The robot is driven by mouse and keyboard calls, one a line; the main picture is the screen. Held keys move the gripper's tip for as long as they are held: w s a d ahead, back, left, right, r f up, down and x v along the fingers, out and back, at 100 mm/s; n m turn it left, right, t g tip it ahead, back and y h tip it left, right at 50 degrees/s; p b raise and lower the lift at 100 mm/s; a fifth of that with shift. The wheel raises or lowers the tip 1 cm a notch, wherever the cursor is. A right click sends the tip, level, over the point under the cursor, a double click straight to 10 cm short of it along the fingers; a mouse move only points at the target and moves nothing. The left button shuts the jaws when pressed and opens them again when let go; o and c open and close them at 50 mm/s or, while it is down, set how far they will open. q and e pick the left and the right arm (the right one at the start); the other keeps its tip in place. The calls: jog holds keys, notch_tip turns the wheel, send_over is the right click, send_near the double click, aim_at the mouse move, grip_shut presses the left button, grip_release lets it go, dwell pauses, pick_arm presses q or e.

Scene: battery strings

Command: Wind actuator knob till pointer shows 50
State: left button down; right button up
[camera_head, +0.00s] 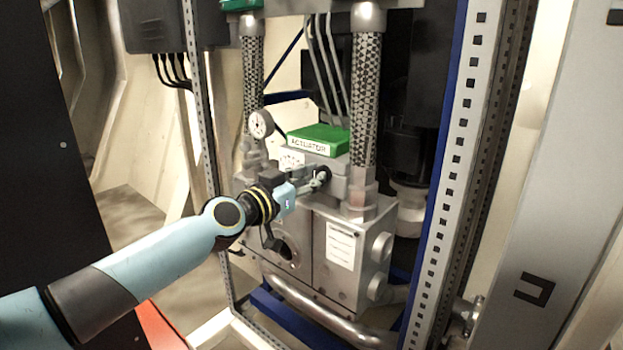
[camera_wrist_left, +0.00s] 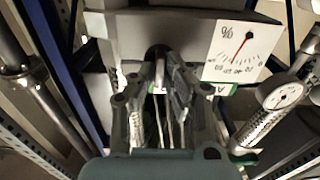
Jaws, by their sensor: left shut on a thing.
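The actuator (camera_head: 345,183) is a grey metal block under a green cover labelled ACTUATOR. Its dark knob (camera_head: 325,173) sticks out of the front face and also shows in the left wrist view (camera_wrist_left: 158,51). My left gripper (camera_head: 317,181) is shut on the knob, its fingers (camera_wrist_left: 164,74) hiding part of it. The white scale plate (camera_wrist_left: 224,70) with a percent sign is right of the knob in the wrist view. Its red pointer (camera_wrist_left: 241,49) runs from a black pivot down-left to small numerals, too blurred for an exact reading. My right gripper is not in view.
A round pressure gauge (camera_head: 261,123) stands left of the actuator. Braided hoses (camera_head: 365,95) rise behind and beside it. A perforated rack post (camera_head: 455,190) stands to the right, and a thinner one (camera_head: 200,100) to the left. A bent pipe (camera_head: 325,318) runs below.

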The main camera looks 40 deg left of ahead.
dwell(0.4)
pick_arm(q)
jog(key=shift+a+n, duration=0.1)
jog(key=shift+n, duration=3.5)
jog(key=c, duration=1.4)
grip_release()
